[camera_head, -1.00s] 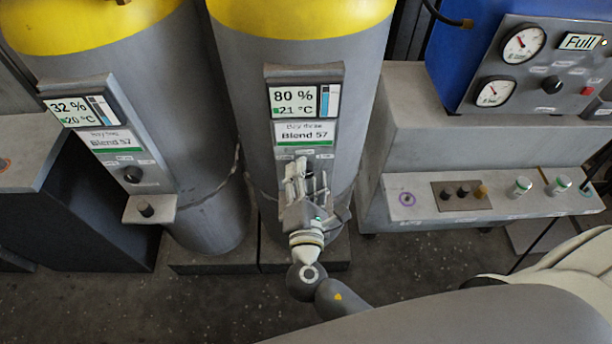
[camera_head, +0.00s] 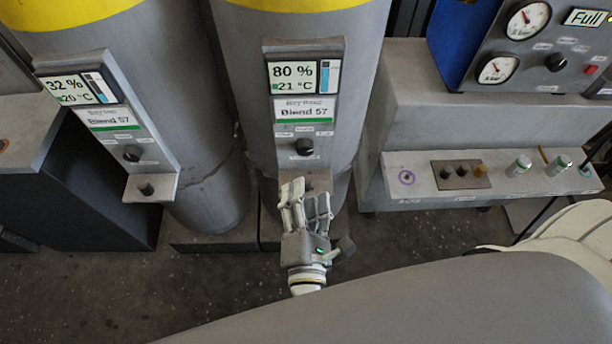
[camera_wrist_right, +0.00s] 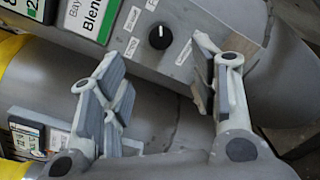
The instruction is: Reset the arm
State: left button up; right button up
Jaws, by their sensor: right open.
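My right gripper (camera_head: 306,200) is in the lower middle of the head view, in front of the lower part of the middle tank (camera_head: 240,60). Its fingers are apart with nothing between them. In the right wrist view the two fingers (camera_wrist_right: 160,90) stand wide apart, with the tank panel's black knob (camera_wrist_right: 160,37) beyond them. That panel (camera_head: 304,95) shows 80 %, 21 °C and Blend 57 in the head view, with its knob (camera_head: 305,147) above the fingertips. The fingers hide part of the panel's lower end. My left gripper is not in view.
A left tank (camera_head: 190,90) carries a panel (camera_head: 110,110) reading 32 % and 20 °C. On the right stand a grey console (camera_head: 440,130) with several knobs and a blue unit with gauges (camera_head: 527,20). Bare dark floor (camera_head: 120,290) lies in front.

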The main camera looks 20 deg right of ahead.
jog(key=shift+s+a, duration=0.15)
jog(key=shift+s, duration=0.4)
jog(key=s+d+f+m+g+y, duration=0.1)
jog(key=s+f+g, duration=0.15)
jog(key=f, duration=0.85)
jog(key=s+d+f+m+g+y+p, duration=0.15)
jog(key=f+g, duration=0.25)
jog(key=f, duration=0.7)
jog(key=s+d+f+m+g+y+b, duration=0.1)
jog(key=s+d+f+m+g, duration=0.15)
jog(key=f, duration=0.85)
jog(key=s+d+f+m+g+y, duration=0.1)
jog(key=s+d+f+m+g, duration=0.2)
jog(key=s+f+m, duration=0.4)
jog(key=s+d+f+m+g+y+p, duration=0.1)
jog(key=s+d+f+m+g, duration=0.2)
jog(key=s+d+f+m, duration=0.2)
jog(key=s+f+m, duration=0.3)
jog(key=s+f, duration=0.1)
jog(key=s, duration=0.3)
jog(key=shift+s+d+g, duration=0.3)
jog(key=shift+s, duration=0.05)
